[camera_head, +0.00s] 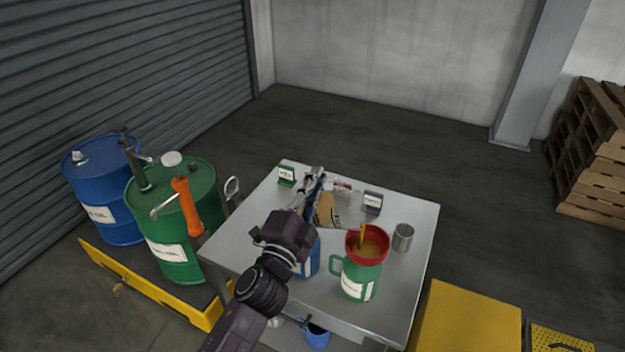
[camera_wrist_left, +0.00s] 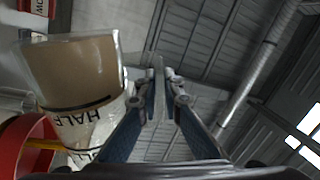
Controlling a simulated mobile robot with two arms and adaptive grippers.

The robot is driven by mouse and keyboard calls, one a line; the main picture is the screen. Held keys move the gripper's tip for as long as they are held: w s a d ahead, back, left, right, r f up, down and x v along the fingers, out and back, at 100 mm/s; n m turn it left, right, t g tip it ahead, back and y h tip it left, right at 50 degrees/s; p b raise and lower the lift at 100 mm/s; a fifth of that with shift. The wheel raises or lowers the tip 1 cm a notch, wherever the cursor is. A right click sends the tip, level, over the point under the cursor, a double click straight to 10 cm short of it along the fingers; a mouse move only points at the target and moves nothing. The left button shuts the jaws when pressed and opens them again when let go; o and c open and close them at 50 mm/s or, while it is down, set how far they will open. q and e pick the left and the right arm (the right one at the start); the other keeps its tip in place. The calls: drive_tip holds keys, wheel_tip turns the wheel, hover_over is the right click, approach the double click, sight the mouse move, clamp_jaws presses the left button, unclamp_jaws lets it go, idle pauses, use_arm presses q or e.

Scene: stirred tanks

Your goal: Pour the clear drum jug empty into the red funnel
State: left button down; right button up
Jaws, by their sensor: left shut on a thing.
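The clear drum jug (camera_head: 346,206) is tipped over above the table, with brown liquid inside. An amber stream runs from it into the red funnel (camera_head: 381,246), which sits in the mouth of a green jug (camera_head: 361,279). Amber liquid shows in the funnel. My left gripper (camera_head: 316,181) is shut on the clear jug's far side, probably at its handle. In the left wrist view the clear jug (camera_wrist_left: 78,75), marked HALF, lies left of the fingers (camera_wrist_left: 160,92), with the red funnel (camera_wrist_left: 28,140) at lower left. My right gripper is not in view.
A blue container (camera_head: 311,262) stands partly hidden behind my left arm. A metal cup (camera_head: 403,237) stands right of the funnel. A small grey box (camera_head: 373,203) and green sign (camera_head: 286,174) are farther back. Blue (camera_head: 98,190) and green drums (camera_head: 167,222) stand left of the table (camera_head: 424,225).

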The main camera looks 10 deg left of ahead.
sight(336, 178)
use_arm(q)
drive_tip(key=shift+s+d+r+m+h+p, duration=0.25)
drive_tip(key=shift+d+r+m+p, duration=0.3)
drive_tip(key=shift+d+m, duration=0.2)
drive_tip(key=shift+s+d+r+m+h+p, duration=0.25)
drive_tip(key=shift+d+r+m+p, duration=0.25)
drive_tip(key=shift+d+r+m, duration=0.3)
drive_tip(key=shift+s+d+r+m+h+p, duration=0.25)
drive_tip(key=shift+d+r+m+p, duration=0.3)
drive_tip(key=shift+m, duration=0.3)
drive_tip(key=shift+s+d+r+m+g+h+p, duration=0.2)
drive_tip(key=shift+d+r+m+p, duration=0.15)
drive_tip(key=shift+d+m+p, duration=0.25)
drive_tip(key=shift+s+d+r+m+g+h+p, duration=0.15)
drive_tip(key=shift+d+r+m+p, duration=0.2)
drive_tip(key=shift+d+m, duration=0.4)
drive_tip(key=shift+s+d+r+m+g+h+p, duration=0.1)
drive_tip(key=shift+s+d+r+m+p, duration=0.15)
drive_tip(key=shift+d+m+p, duration=0.4)
idle(0.8)
